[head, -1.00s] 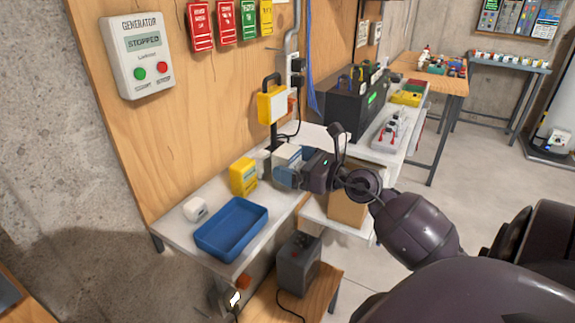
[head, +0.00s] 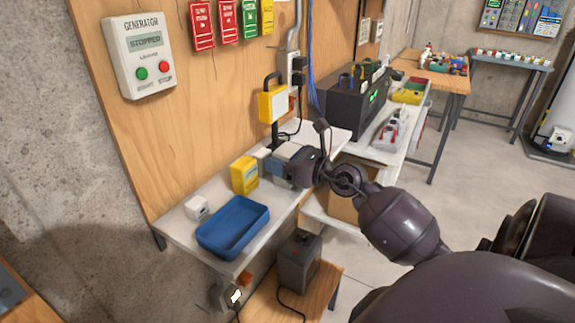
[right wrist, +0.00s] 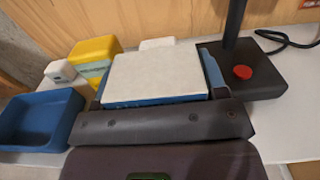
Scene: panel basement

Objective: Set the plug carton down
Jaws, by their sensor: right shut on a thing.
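The plug carton (right wrist: 155,76) has a white top and a blue lower side in the right wrist view. In the head view the carton (head: 288,151) shows as a pale box over the wall bench, right of a yellow box. My right gripper (head: 279,162) is shut on it, with a finger along each side in the right wrist view. The carton looks level and at or close above the bench top (head: 188,235); its underside is hidden, so I cannot tell if it touches. My left gripper is not in view.
A yellow box (head: 244,175) stands close left of the carton, with a small white object (head: 262,154) beside it. A blue tray (head: 233,227) and a white cube (head: 197,207) are further left. A lamp stand's dark base (right wrist: 250,72) with a red button is close right.

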